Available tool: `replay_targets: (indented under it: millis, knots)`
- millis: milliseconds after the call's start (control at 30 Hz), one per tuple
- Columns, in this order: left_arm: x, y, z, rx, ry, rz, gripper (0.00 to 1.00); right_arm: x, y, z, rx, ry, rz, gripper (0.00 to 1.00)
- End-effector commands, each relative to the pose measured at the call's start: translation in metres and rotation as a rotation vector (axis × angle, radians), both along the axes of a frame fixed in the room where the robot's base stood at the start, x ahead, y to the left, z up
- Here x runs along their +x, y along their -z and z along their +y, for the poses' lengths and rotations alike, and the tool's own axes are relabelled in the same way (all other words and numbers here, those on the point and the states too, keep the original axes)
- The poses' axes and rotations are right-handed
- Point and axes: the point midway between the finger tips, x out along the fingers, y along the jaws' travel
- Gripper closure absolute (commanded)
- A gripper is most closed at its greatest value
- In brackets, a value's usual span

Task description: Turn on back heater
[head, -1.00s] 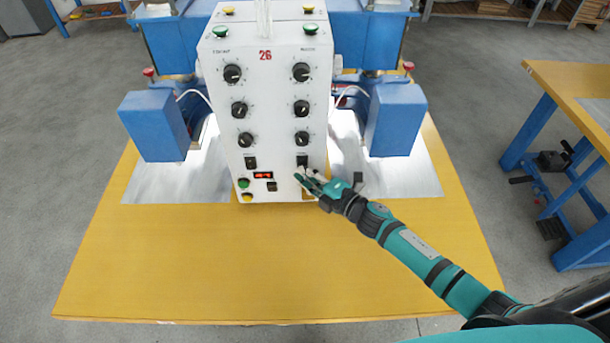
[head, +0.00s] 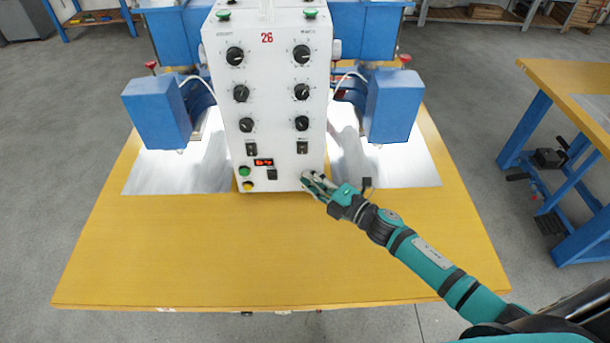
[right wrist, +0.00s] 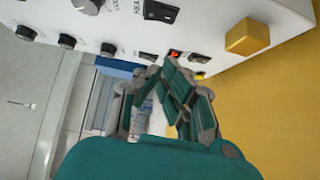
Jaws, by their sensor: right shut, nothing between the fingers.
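The white control box (head: 232,120) stands upright on the yellow table. It has a black rocker switch (head: 302,147) low on its right side and another rocker switch (head: 251,148) low on its left. I cannot read which is the back heater or their positions. My right gripper (head: 308,178) is shut and empty at the box's lower right corner, below the right rocker; I cannot tell if it touches the box. In the right wrist view, the shut fingers (right wrist: 170,72) sit below a black rocker (right wrist: 160,11) with a partly visible "HEA" label. My left gripper is out of view.
A lit red display (head: 264,162), a small black switch (head: 272,174), and green (head: 244,171) and yellow (head: 248,185) buttons are low on the box. A square yellow button (right wrist: 247,37) is near the right fingers. The front of the yellow table (head: 260,250) is clear.

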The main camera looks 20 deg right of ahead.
Motion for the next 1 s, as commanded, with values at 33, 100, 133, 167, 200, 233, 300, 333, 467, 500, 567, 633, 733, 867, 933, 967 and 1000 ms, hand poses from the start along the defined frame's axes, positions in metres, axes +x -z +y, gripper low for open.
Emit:
replay_targets:
  millis: [33,100,133,167,200,233,300,333,467,500,567,633,733,867,933,967,1000]
  knots:
    - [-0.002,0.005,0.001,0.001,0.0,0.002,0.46,-0.007,0.004,-0.005,-0.002,0.002,0.002,1.0]
    - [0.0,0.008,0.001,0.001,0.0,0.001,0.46,-0.017,0.006,-0.01,-0.002,0.001,0.002,1.0]
    - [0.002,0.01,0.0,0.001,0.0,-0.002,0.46,-0.021,0.006,-0.013,-0.002,0.001,0.002,1.0]
    - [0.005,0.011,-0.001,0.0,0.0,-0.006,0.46,-0.026,0.006,-0.015,-0.002,0.001,0.002,1.0]
    - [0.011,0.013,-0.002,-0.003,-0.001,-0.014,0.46,-0.032,0.007,-0.018,-0.001,0.001,0.003,1.0]
    - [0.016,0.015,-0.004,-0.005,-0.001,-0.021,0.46,-0.037,0.008,-0.021,-0.001,0.001,0.003,1.0]
    - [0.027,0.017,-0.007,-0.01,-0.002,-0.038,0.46,-0.046,0.009,-0.026,-0.001,0.0,0.003,1.0]
    - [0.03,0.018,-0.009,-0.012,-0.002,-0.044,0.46,-0.05,0.009,-0.028,-0.001,0.001,0.003,1.0]
    - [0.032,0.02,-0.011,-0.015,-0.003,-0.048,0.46,-0.061,0.008,-0.035,-0.001,0.002,0.001,1.0]
    - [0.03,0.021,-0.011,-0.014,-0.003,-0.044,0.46,-0.063,0.008,-0.036,-0.001,0.002,0.001,1.0]
    - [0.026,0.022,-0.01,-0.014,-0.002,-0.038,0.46,-0.065,0.008,-0.037,-0.001,0.002,0.001,1.0]
    - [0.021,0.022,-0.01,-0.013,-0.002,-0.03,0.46,-0.066,0.007,-0.038,0.0,0.002,0.0,1.0]
    - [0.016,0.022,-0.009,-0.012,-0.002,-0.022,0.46,-0.066,0.007,-0.038,0.0,0.001,0.0,1.0]
    - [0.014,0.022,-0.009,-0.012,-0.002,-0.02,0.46,-0.065,0.007,-0.038,0.0,0.001,0.0,1.0]
    - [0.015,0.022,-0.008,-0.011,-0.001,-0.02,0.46,-0.065,0.007,-0.038,0.0,0.001,0.0,1.0]
    - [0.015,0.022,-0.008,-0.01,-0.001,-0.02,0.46,-0.065,0.007,-0.038,0.0,0.001,0.0,1.0]
    - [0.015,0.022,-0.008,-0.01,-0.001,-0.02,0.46,-0.065,0.007,-0.038,0.0,0.001,0.0,1.0]
